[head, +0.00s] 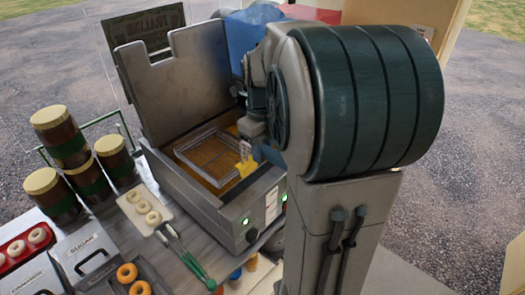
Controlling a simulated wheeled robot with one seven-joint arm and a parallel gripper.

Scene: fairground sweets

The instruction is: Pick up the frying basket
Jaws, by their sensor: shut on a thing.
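The frying basket (181,152), a thin wire frame, sits in the square well of the metal fryer (228,208), over amber oil. My gripper (246,158) reaches down at the right side of the basket, by the fryer's right rim. It is shut on the basket at that side, where a yellow piece (245,169) shows just below the jaws. My arm hides part of the grip and the fryer's right back corner. The basket looks level and low in the well; I cannot tell whether it touches the bottom.
A tall metal splash guard (180,85) stands behind the well. Jars (60,135) stand left. Ring doughnuts on a pale board (143,208), green-handled tongs (190,262), a sugar box (85,250) and a red tray (22,245) crowd the counter's left and front.

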